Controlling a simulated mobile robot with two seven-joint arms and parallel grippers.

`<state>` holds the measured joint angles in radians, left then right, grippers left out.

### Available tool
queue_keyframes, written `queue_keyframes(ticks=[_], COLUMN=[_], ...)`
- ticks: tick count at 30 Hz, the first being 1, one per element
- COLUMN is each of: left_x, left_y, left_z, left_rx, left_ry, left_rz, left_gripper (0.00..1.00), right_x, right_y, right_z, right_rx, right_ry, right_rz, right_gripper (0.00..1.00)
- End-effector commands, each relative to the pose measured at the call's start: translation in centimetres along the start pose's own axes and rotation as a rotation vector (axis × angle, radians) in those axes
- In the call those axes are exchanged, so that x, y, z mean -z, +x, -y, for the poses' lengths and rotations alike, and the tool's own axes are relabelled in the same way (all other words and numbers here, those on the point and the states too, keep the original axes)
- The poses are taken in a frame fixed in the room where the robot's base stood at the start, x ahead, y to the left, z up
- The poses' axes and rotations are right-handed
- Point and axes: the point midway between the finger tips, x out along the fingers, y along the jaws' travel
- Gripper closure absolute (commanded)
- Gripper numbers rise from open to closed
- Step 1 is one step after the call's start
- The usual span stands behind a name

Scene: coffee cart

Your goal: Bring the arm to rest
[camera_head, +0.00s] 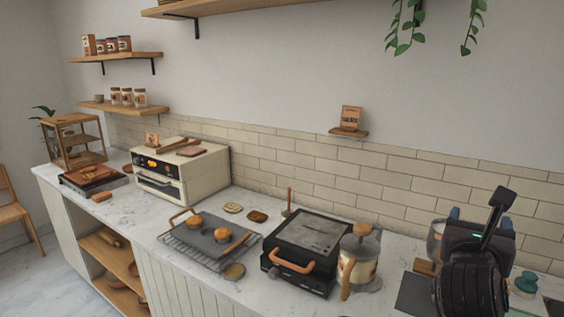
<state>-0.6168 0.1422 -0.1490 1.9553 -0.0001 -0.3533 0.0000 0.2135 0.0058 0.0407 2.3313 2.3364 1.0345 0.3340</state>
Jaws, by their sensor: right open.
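My right arm comes up from the bottom right of the head view, dark and bulky. Its gripper (480,217) points away over the right part of the counter, with two blue-grey fingertips apart. It is open, and I see nothing held between the fingers. A black upright bar on the wrist hides part of the space between them. The arm covers part of the counter and of a grey rounded vessel (435,240) behind it. My left gripper is not in view.
Left of my right arm stand a cream jug (358,262) with a wooden handle and a black press (303,250). Further left are a wire rack (182,252) and a cream oven (207,172). A teal-topped item (525,283) stands right of the arm. A small wall shelf (348,132) is behind.

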Motion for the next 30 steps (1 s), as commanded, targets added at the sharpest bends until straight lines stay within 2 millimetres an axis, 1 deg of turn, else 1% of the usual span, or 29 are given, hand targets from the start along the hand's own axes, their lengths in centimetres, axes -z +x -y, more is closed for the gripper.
queue_keyframes(ticks=[1, 5, 9, 13, 17, 20, 23, 26, 27, 29, 30], left_x=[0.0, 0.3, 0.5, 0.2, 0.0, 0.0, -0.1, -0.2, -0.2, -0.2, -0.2], left_y=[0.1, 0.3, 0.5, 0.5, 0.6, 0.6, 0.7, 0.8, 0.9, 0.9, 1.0], left_z=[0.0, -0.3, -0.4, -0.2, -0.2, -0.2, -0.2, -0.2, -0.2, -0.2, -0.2], left_rx=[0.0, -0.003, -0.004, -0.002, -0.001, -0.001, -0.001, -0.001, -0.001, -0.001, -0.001], left_ry=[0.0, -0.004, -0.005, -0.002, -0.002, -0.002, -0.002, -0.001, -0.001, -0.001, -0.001], left_rz=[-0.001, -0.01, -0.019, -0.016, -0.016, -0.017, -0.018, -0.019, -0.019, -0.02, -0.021], left_gripper=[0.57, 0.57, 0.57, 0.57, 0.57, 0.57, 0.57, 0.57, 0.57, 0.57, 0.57], right_x=[0.7, 1.8, 3.1, 4.8, 7.0, 9.3, 12.2, 15.8, 17.4, 19.9, 21.7], right_y=[0.0, -0.3, -1.2, -2.4, -3.9, -5.1, -6.6, -8.2, -8.8, -10.0, -10.8], right_z=[0.5, 1.7, 2.4, 2.2, 1.2, 0.1, -1.2, -2.3, -2.7, -3.1, -3.3], right_rx=[0.029, 0.108, 0.181, 0.22, 0.22, 0.194, 0.144, 0.07, 0.034, -0.028, -0.074], right_ry=[-0.056, -0.23, -0.483, -0.76, -1.05, -1.279, -1.51, -1.742, -1.833, -1.971, -2.061], right_rz=[0.021, 0.103, 0.211, 0.32, 0.426, 0.507, 0.586, 0.663, 0.693, 0.739, 0.769], right_gripper=[0.31, 0.31, 0.31, 0.31, 0.31, 0.31, 0.31, 0.31, 0.31, 0.31, 0.31])
